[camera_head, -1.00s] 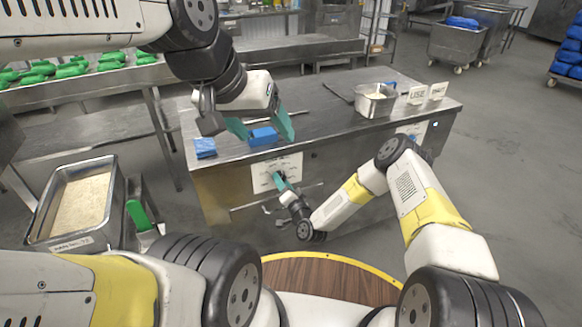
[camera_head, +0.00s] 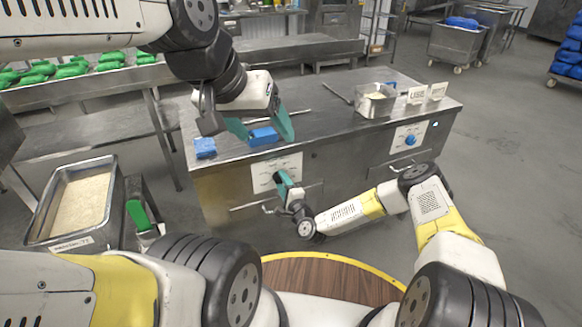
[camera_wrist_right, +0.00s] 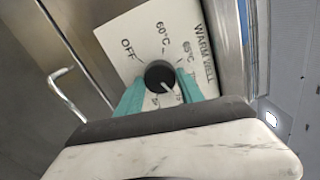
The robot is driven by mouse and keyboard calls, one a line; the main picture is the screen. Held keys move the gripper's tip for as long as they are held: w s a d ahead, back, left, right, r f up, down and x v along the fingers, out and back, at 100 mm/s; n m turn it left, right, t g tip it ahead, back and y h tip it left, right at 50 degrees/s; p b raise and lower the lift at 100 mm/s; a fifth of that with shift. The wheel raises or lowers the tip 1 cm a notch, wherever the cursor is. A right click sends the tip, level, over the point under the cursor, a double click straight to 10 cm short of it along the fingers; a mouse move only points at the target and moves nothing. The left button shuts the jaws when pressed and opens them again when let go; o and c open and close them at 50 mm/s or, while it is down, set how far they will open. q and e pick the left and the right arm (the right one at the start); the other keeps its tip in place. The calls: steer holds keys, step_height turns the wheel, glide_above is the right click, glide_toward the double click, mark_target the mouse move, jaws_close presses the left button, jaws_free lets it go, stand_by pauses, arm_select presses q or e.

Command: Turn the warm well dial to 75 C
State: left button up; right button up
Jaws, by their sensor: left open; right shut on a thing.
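The warm well dial (camera_wrist_right: 159,74) is a round black knob on a white plate marked OFF, 60°C, 65°C and WARM WELL. Its pale pointer points to the lower right in the right wrist view, past 65°C; the marks there are partly hidden and unreadable. The plate (camera_head: 262,177) also shows on the counter front in the head view. My right gripper (camera_wrist_right: 160,82) is shut on the dial, one teal finger on each side. In the head view it (camera_head: 283,181) covers the dial. My left gripper (camera_head: 263,131) is open above the counter, around or near a blue block (camera_head: 264,137).
A second plate with a blue knob (camera_head: 410,140) is on the counter's right front. Another blue block (camera_head: 205,148) lies at the left. A bar handle (camera_wrist_right: 62,92) runs beside the dial plate.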

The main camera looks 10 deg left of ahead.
steer(key=shift+f+m, duration=0.1)
steer(key=shift+m, duration=0.4)
steer(key=o, duration=1.4)
steer(key=v, duration=0.7)
steer(key=shift+s+d, duration=0.2)
steer(key=shift+s, duration=0.15)
